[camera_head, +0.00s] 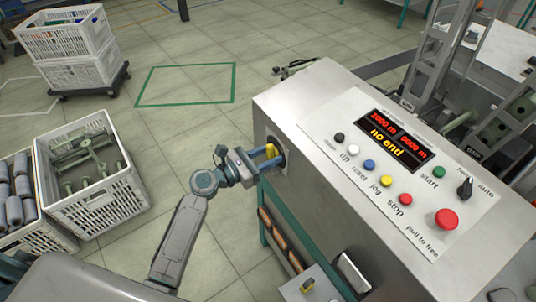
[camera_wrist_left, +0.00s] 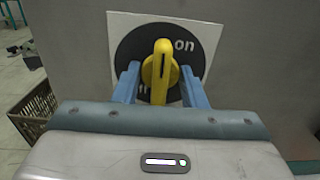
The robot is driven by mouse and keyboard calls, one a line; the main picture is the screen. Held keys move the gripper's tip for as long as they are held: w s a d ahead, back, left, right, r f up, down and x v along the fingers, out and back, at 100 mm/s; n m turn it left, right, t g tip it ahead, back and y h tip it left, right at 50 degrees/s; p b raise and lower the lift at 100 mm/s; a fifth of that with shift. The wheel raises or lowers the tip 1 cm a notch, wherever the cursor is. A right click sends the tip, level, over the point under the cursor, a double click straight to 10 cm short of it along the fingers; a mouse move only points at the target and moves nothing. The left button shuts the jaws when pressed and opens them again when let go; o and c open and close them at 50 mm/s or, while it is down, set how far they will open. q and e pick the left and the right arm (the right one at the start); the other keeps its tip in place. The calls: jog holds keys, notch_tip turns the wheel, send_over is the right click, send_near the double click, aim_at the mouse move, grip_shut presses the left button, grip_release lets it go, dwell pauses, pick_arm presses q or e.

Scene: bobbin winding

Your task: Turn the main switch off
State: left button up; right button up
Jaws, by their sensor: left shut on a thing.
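The main switch is a yellow rotary handle (camera_wrist_left: 160,70) on a black round plate (camera_wrist_left: 187,45) with a white square backing. In the left wrist view its handle points up, slightly to the right, near the word "on". It also shows in the head view (camera_head: 271,151) on the left side face of the control cabinet (camera_head: 340,175). My left gripper (camera_wrist_left: 160,85) has its blue fingers on both sides of the yellow handle and is shut on it; the gripper also shows in the head view (camera_head: 268,158). My right gripper is not in view.
The cabinet's top panel has a display (camera_head: 394,140) reading "no end", coloured buttons and a red stop knob (camera_head: 446,218). White crates (camera_head: 110,185) with grey spools and green parts stand at the left. Stacked crates (camera_head: 75,70) stand farther back. Floor between is clear.

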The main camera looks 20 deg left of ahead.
pick_arm(q)
jog(key=shift+r+n+p, duration=0.1)
jog(key=shift+n+p, duration=1.3)
jog(key=shift+p, duration=0.5)
jog(key=shift+n+p, duration=0.4)
jog(key=shift+p, duration=0.05)
